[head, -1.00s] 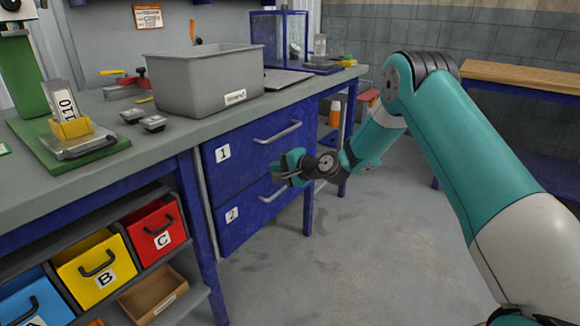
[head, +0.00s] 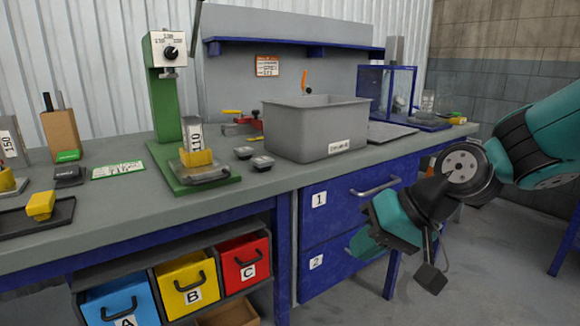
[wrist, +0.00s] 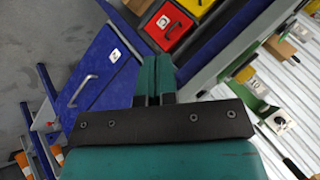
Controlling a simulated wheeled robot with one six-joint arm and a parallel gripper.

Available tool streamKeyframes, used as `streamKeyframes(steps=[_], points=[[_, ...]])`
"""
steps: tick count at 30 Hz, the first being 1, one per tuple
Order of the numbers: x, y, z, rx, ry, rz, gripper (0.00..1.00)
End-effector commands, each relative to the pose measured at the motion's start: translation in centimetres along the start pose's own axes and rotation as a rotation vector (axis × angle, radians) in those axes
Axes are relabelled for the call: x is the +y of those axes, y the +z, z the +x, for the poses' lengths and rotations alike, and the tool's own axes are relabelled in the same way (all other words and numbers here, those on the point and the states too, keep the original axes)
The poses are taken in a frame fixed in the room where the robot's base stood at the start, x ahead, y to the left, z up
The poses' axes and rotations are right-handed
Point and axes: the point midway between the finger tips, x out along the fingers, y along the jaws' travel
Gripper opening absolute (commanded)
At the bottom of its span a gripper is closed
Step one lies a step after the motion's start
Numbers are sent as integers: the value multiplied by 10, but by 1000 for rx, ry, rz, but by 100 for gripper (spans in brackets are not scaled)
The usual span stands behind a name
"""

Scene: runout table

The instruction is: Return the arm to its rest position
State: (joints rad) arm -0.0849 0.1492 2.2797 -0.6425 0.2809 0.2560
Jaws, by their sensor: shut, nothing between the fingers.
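My gripper (head: 362,244) is in front of the blue drawers at the right of the head view, in the air and apart from the bench. In the wrist view my gripper (wrist: 155,70) shows two teal fingers side by side, closed with nothing between them. My teal arm comes in from the right edge, with a dark wrist joint behind the gripper. The gripper covers part of drawer 1 (head: 340,203) and drawer 2 (head: 322,265) in the head view. Both drawers look shut.
The workbench (head: 290,178) bears a grey bin (head: 312,128), a green stand (head: 168,100) and small parts. Bins A (head: 122,303), B (head: 186,285) and C (head: 243,262) sit on a shelf below. Open grey floor (head: 490,255) lies at the right.

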Motion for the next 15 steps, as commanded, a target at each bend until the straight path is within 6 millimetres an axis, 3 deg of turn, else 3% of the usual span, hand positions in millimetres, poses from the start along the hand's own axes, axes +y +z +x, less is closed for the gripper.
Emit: streamKeyframes(steps=[1,3,12,13,15], points=[[-12,25,-12,-48,27,-73,0],[-19,56,-25,-113,62,-155,0],[-22,163,-71,-339,170,-413,0],[-23,170,-76,-357,177,-430,0],[-37,156,-94,-353,174,-418,0]])
